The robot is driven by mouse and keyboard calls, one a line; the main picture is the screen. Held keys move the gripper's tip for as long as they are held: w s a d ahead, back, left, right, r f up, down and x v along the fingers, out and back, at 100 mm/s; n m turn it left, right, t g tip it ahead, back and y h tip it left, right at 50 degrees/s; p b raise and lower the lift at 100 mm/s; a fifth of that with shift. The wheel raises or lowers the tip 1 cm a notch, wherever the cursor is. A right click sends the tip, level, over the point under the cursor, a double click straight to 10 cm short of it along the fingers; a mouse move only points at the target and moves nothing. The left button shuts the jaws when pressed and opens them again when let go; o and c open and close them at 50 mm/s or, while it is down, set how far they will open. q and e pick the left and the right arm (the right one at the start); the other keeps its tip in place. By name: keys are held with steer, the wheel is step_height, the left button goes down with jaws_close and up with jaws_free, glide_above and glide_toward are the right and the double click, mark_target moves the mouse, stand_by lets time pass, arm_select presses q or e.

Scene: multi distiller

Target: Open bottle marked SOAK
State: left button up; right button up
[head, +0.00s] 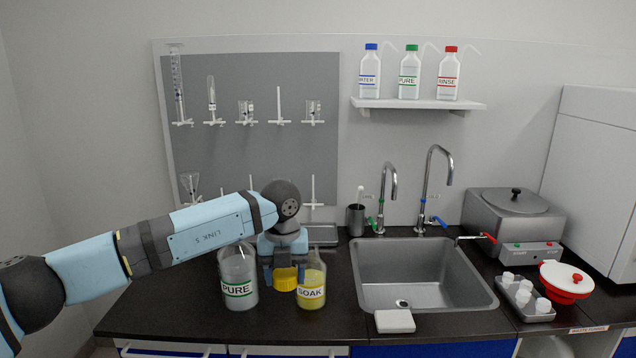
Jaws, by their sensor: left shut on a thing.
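The SOAK bottle (312,293) stands upright on the dark counter, clear with yellowish contents and a green-edged label. My left gripper (285,266) points down beside it, between it and the bottle marked PURE (237,274). My right gripper is not in view.
A steel sink (423,274) with two taps lies right of the bottles. A white block (394,321) sits at its front edge. A tray of small white containers (523,303) and a red-and-white pot (566,283) stand farther right. Bare counter (170,300) lies left of PURE.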

arm_select(q)
steer(key=s+a+f+m, duration=0.3)
steer(key=a+m, duration=0.3)
steer(key=m, duration=0.6)
steer(key=s+a+f+m, duration=0.25)
steer(key=a+m, duration=0.35)
steer(key=m, duration=0.6)
steer(key=s+a+f+m, duration=0.35)
steer(key=a+m, duration=0.25)
steer(key=m, duration=0.6)
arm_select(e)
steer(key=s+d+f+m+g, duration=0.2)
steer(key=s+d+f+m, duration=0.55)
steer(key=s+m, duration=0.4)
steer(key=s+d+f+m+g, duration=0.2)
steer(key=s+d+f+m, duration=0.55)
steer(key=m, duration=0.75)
arm_select(q)
step_height(320, 180, up, 17)
steer(key=p, duration=1.6)
steer(key=shift+s+d+m, duration=0.2)
steer(key=shift+s+m, duration=0.1)
steer(key=shift+s, duration=0.05)
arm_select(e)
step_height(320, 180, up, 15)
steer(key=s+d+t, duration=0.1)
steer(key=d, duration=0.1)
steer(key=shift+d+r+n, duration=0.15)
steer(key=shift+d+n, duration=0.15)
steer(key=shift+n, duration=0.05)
